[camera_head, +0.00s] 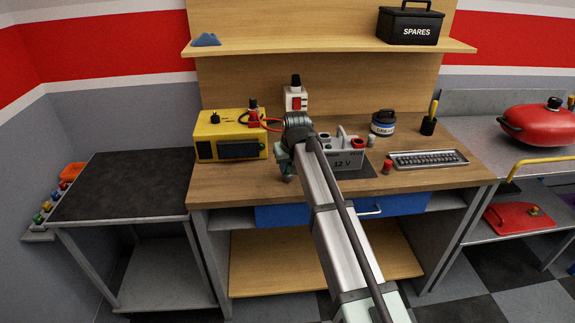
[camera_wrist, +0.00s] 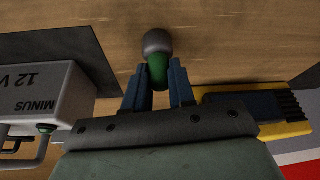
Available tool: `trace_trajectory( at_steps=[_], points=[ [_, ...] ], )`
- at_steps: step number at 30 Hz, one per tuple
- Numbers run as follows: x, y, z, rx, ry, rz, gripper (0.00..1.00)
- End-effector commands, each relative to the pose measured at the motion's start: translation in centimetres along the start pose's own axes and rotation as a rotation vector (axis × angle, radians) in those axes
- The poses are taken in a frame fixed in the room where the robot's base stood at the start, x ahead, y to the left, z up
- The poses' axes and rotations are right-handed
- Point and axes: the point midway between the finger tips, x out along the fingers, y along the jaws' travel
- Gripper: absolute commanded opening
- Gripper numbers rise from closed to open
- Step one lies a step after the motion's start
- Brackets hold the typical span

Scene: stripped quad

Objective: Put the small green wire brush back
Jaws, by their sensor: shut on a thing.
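The small green wire brush shows in the wrist view (camera_wrist: 157,70) as a green body with a rounded grey end. My gripper (camera_wrist: 158,88) is shut on its green part, with a dark blue finger on each side. The grey end points away from the gripper, over bare wood; I cannot tell whether it touches. In the head view my gripper (camera_head: 286,160) is above the workbench, between the yellow unit and the battery. The brush is mostly hidden or too small to make out there.
A grey 12 V battery (camera_head: 345,160) stands on a dark mat to the right. A yellow unit (camera_head: 230,150) stands left. A small red-topped item (camera_head: 387,167), a slotted tray (camera_head: 428,159), a grease tin (camera_head: 383,124) and a dark cup (camera_head: 428,126) are further right.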

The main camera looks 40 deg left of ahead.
Motion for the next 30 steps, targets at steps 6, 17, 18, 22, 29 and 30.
trace_trajectory(
  at_steps=[6, 17, 18, 22, 29, 30],
  points=[
    [-0.03, 0.0, -0.03, 0.0, 0.0, 0.0, 0.0],
    [0.2, 0.0, 0.07, 0.0, 0.0, 0.0, 0.45],
    [0.19, 0.0, 0.07, 0.0, 0.0, 0.0, 0.49],
    [0.19, 0.0, 0.07, 0.0, 0.0, 0.0, 0.5],
    [-0.31, 0.0, -0.04, 0.0, 0.0, 0.0, 0.5],
    [-0.66, 0.0, -0.01, 0.0, 0.0, 0.0, 0.5]
  ],
)
